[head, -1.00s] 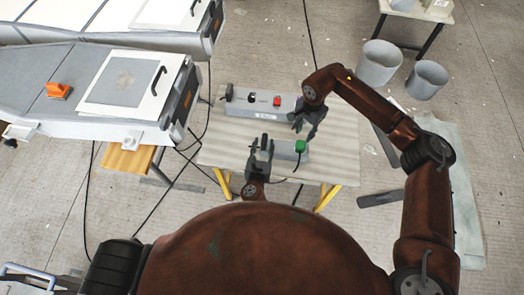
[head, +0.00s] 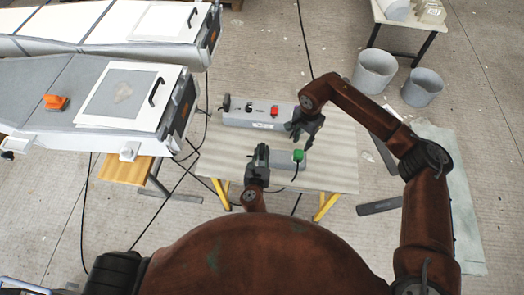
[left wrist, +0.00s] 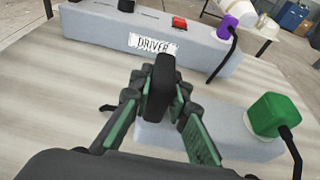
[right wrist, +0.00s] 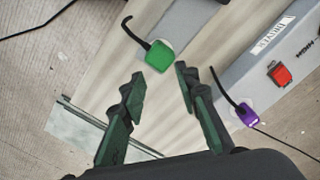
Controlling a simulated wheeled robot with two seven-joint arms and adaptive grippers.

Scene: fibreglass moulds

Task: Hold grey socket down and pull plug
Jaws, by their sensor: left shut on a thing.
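The grey socket (head: 284,162) is a low block on the table, with the green plug (head: 298,155) on its right end and a black cable running from the plug. In the left wrist view the grey socket (left wrist: 205,138) and green plug (left wrist: 275,114) show to the right. My left gripper (head: 260,152) is shut on a black upright piece (left wrist: 161,88) over the socket's left end; its foot is partly hidden by the fingers. My right gripper (head: 302,137) is open and empty; in the right wrist view the green plug (right wrist: 159,55) lies just beyond its fingertips, not touched.
A long grey box (head: 240,118) labelled DRIVER stands behind, with a red switch (head: 274,111) and a purple plug (left wrist: 239,20) with a cable. The table (head: 225,150) has bare room at left. White moulds (head: 120,95) stand left; grey bins (head: 375,70) stand back right.

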